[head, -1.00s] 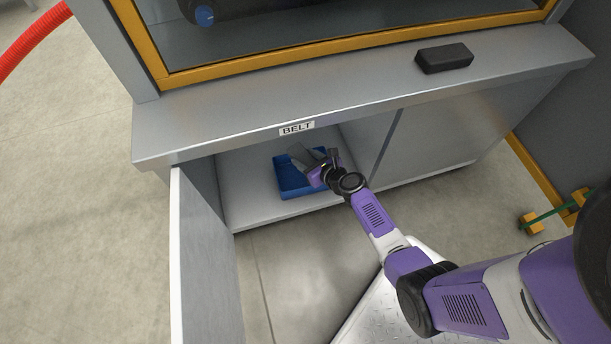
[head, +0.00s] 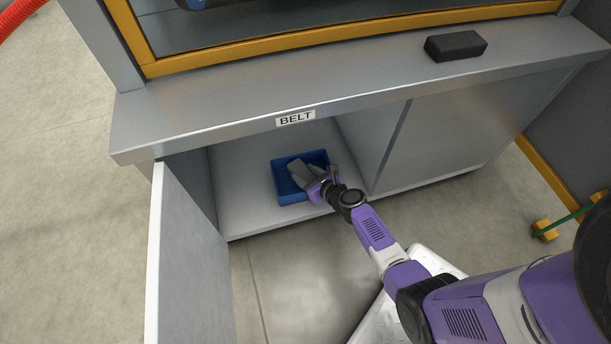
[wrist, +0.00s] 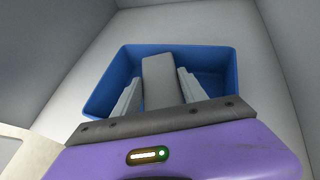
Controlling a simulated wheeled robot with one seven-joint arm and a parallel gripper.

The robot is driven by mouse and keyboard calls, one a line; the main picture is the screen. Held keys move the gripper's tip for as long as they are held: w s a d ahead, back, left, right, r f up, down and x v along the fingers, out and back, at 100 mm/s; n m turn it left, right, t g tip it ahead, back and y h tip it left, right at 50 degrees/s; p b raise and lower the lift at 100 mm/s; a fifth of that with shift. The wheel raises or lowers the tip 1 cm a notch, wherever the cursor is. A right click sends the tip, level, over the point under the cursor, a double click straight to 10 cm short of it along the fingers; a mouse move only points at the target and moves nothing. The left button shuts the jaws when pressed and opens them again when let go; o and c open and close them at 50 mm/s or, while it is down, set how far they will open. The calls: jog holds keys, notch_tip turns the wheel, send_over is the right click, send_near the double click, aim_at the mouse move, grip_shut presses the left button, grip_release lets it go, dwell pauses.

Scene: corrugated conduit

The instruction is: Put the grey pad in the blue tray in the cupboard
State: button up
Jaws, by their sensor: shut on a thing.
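The blue tray (head: 284,186) sits on the floor of the open cupboard, and the wrist view shows its rim and inside (wrist: 213,58). My gripper (head: 308,172) is shut on the grey pad (wrist: 161,82), which lies between its two light grey fingers. The pad's far end reaches over the tray. In the head view the pad (head: 299,169) appears within the tray's outline. I cannot tell whether it touches the tray floor. My gripper's body hides the near side of the tray in the wrist view.
The cupboard door (head: 185,255) stands open at the left. A counter labelled BELT (head: 295,118) overhangs the opening, and a black block (head: 456,46) lies on top of it. The cupboard floor (head: 240,190) is bare left of the tray.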

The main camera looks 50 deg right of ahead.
jog(key=shift+f+b, duration=0.35)
jog(key=shift+b, duration=0.1)
jog(key=shift+f, duration=0.2)
jog(key=o, duration=1.6)
jog(key=shift+c, duration=0.2)
jog(key=shift+r, duration=0.1)
